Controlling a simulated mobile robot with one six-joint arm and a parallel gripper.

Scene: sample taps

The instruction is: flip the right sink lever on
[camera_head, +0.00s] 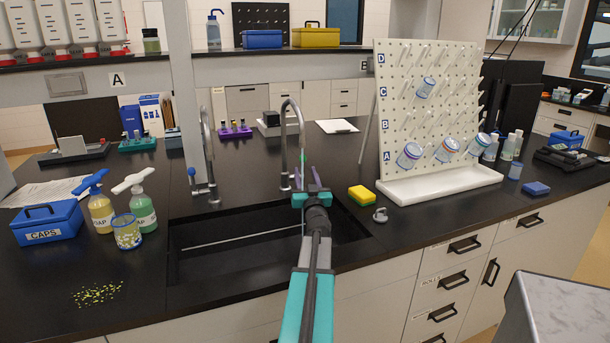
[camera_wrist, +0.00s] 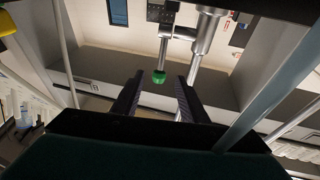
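The right sink tap (camera_head: 300,125) is a silver gooseneck at the back edge of the black sink (camera_head: 240,240). Its lever has a green end (camera_wrist: 158,77), which shows in the wrist view beside the silver tap body (camera_wrist: 205,38). My gripper (camera_head: 309,172) is in front of the right tap, above the sink. In the wrist view its two dark fingers are apart with nothing between them, and the green end appears beyond the gap. I cannot tell how far it is from the fingertips. In the head view my gripper hides much of the lever.
A left tap (camera_head: 207,145) with a blue-ended lever (camera_head: 191,172) stands across the sink. A yellow sponge (camera_head: 361,195) and a grey object (camera_head: 380,215) lie right of the sink. A white pegboard rack (camera_head: 405,100) stands further right. Soap bottles (camera_head: 142,212) stand left.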

